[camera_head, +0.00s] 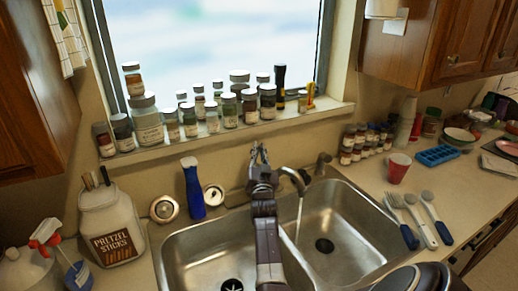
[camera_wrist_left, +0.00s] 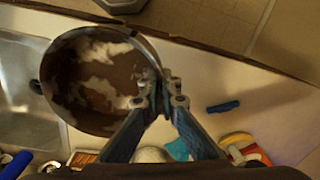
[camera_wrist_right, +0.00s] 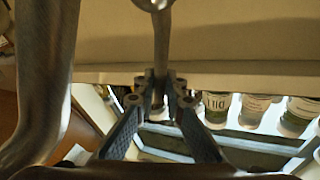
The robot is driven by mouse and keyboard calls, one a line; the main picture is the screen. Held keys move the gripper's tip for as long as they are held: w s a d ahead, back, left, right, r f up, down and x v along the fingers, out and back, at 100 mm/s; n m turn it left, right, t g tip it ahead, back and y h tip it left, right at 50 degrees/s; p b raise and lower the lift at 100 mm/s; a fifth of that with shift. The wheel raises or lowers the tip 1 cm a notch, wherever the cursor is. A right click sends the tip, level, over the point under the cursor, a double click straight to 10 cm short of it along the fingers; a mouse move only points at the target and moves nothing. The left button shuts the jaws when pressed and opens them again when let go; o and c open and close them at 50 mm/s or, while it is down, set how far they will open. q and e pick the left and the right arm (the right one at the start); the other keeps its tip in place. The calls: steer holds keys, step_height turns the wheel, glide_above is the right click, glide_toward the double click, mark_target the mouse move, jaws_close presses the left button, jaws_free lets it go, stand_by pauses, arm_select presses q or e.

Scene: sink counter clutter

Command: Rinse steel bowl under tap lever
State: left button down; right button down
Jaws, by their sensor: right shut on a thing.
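The steel bowl (camera_wrist_left: 92,82) shows in the left wrist view, its inside brown with pale patches. My left gripper (camera_wrist_left: 160,88) is shut on its rim, with the bowl over the sink edge and counter. Neither shows in the head view. My right gripper (camera_head: 258,152) is behind the sink, near the tap spout (camera_head: 291,178). In the right wrist view it (camera_wrist_right: 160,88) is shut on a thin metal rod, the tap lever (camera_wrist_right: 162,42). Water (camera_head: 299,217) runs from the spout into the right basin (camera_head: 345,225). My right arm hides part of the left basin.
Jars (camera_head: 147,120) line the window sill behind the tap. A blue bottle (camera_head: 193,188) and a pretzel jar (camera_head: 111,222) stand left of the sink. A red cup (camera_head: 398,168), utensils (camera_head: 420,217) and a blue tray (camera_head: 437,155) are on the right counter. Both basins look empty.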

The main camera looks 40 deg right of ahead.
steer(key=shift+w+a+f, duration=0.1)
steer(key=c, duration=2)
jaws_free()
steer(key=v, duration=0.7)
steer(key=shift+s+f, duration=0.1)
steer(key=shift+s, duration=0.1)
